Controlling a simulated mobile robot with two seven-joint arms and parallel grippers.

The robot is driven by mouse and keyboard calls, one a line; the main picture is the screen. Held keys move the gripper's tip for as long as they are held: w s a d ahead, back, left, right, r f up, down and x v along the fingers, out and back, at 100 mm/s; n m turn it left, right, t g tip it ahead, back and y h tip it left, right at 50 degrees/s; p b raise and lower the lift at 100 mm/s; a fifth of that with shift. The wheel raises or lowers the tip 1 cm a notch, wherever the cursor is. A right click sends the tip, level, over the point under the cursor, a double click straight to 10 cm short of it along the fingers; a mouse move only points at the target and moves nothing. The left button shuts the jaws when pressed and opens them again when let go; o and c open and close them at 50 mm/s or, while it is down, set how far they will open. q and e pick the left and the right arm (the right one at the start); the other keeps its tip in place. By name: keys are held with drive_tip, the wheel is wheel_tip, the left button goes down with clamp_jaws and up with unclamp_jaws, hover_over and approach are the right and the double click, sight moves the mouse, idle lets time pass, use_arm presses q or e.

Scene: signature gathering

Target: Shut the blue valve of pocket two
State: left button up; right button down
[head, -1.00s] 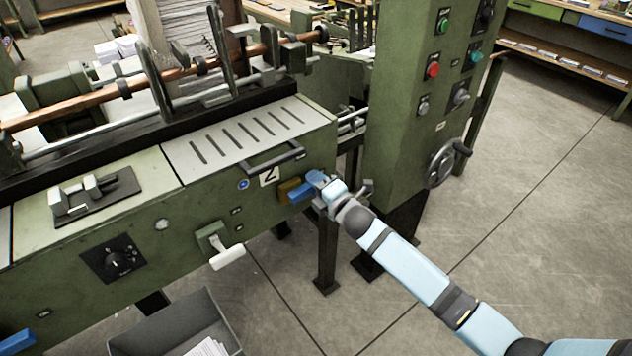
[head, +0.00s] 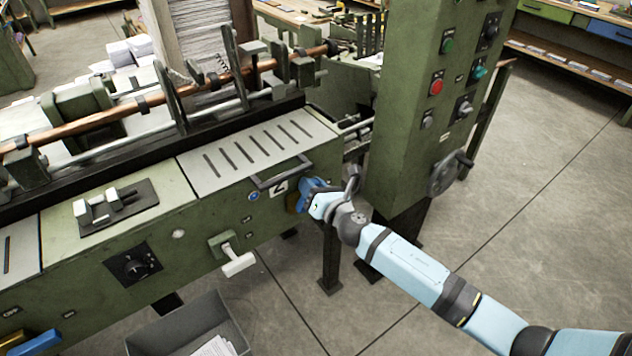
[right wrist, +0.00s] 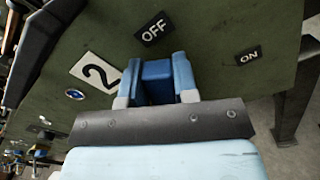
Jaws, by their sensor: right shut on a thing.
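The blue valve handle (head: 309,187) of pocket two sits on a brass body (head: 294,203) at the right end of the green front panel, beside the "2" plate (head: 279,186). My right gripper (head: 318,200) is shut on this handle. In the right wrist view the blue handle (right wrist: 157,78) lies between the two fingers, below the OFF label (right wrist: 154,29). The ON label (right wrist: 249,55) is to the right. The fingers hide part of the handle and the brass body. My left gripper is out of view.
A dark pocket pull handle (head: 284,172) is just above the valve. A green control column (head: 412,110) with a handwheel (head: 446,174) stands close on the right. A white-handled lever (head: 236,262) and another blue valve handle (head: 38,342) are to the left. The floor at right is clear.

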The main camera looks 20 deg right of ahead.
sight(294, 181)
drive_tip(key=shift+s+a+r+n+p, duration=0.15)
drive_tip(key=shift+a+r+n+p, duration=0.25)
drive_tip(key=shift+n, duration=0.6)
drive_tip(key=shift+s+a+n+p, duration=0.1)
drive_tip(key=shift+a+n+p, duration=0.35)
drive_tip(key=shift+n, duration=0.25)
drive_tip(key=shift+s+a+n+p, duration=0.15)
drive_tip(key=shift+a+n+p, duration=0.2)
drive_tip(key=shift+n, duration=0.45)
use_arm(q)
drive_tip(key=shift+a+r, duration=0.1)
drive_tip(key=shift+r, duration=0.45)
use_arm(e)
drive_tip(key=shift+s+a+n, duration=0.1)
drive_tip(key=shift+a+n, duration=0.05)
drive_tip(key=shift+n, duration=0.15)
drive_tip(key=shift+f, duration=0.1)
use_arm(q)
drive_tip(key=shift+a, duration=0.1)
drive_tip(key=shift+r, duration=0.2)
use_arm(e)
drive_tip(key=c, duration=0.9)
unclamp_jaws()
